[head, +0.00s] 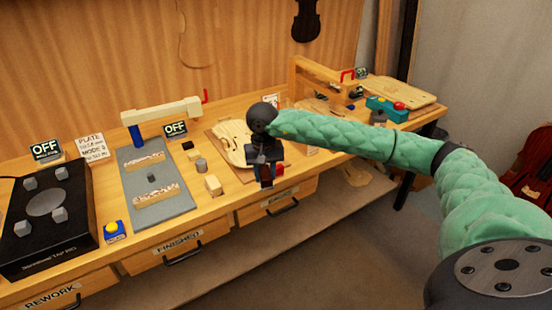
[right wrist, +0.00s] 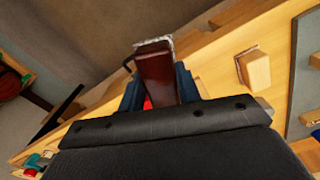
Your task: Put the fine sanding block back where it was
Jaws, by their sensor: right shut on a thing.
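My right gripper (head: 266,182) hangs over the front edge of the bench, in front of the violin plate. In the right wrist view its two blue-grey fingers (right wrist: 157,88) are shut on a dark red-brown block (right wrist: 155,72) with a pale grey, rough-looking edge. It looks like a sanding block; no grade mark can be read. In the head view the gripper mostly hides the held block. A pale wooden block (head: 213,185) stands on the bench left of the gripper; it also shows in the right wrist view (right wrist: 254,70). My left gripper is not in view.
A violin plate (head: 232,142) lies behind the gripper. Left are a grey mat (head: 163,204) with two speckled strips, a grey cylinder (head: 201,165) and a black box with knobs (head: 45,240). A teal box (head: 386,108) is at right. Drawers (head: 165,252) line the front.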

